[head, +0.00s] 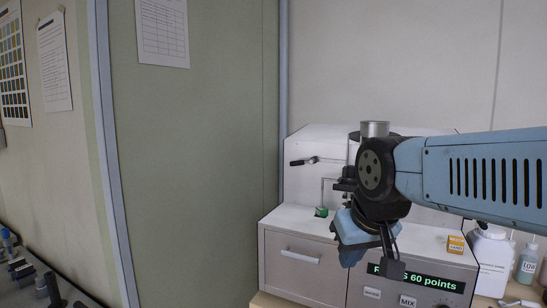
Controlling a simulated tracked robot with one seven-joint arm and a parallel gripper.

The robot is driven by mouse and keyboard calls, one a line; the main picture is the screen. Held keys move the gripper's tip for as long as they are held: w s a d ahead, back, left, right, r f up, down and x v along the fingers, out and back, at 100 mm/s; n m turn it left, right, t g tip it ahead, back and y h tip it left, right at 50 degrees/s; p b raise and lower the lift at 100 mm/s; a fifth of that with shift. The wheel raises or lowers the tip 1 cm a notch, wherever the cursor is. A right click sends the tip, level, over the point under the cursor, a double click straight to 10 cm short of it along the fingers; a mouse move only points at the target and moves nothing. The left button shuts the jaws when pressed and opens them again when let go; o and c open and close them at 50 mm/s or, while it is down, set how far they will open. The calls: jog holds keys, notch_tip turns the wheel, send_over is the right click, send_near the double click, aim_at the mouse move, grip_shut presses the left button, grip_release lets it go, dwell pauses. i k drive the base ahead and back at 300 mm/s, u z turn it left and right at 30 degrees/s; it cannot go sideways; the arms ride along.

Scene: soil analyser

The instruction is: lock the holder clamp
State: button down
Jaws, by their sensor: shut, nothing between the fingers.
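The analyser (310,137) is a white and grey bench unit. A lever with a black grip (302,161) sticks out to the left in front of its upright back panel; it may be the clamp's handle, but I cannot tell if it is locked. A silver cylinder (375,129) shows above my arm's wrist, near a dark ring that is partly hidden. My gripper (349,256) points downward in front of the analyser, shut and empty, to the lower right of the lever and apart from it. My wrist hides much of the holder.
A small green block (321,212) sits under a thin rod on the analyser's deck. A drawer (301,258) and a display panel (412,281) with buttons face front. My arm crosses the right side.

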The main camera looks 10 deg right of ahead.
aim_at(312, 161)
jog(key=z, duration=0.15)
jog(key=i, duration=0.9)
jog(key=u, duration=0.05)
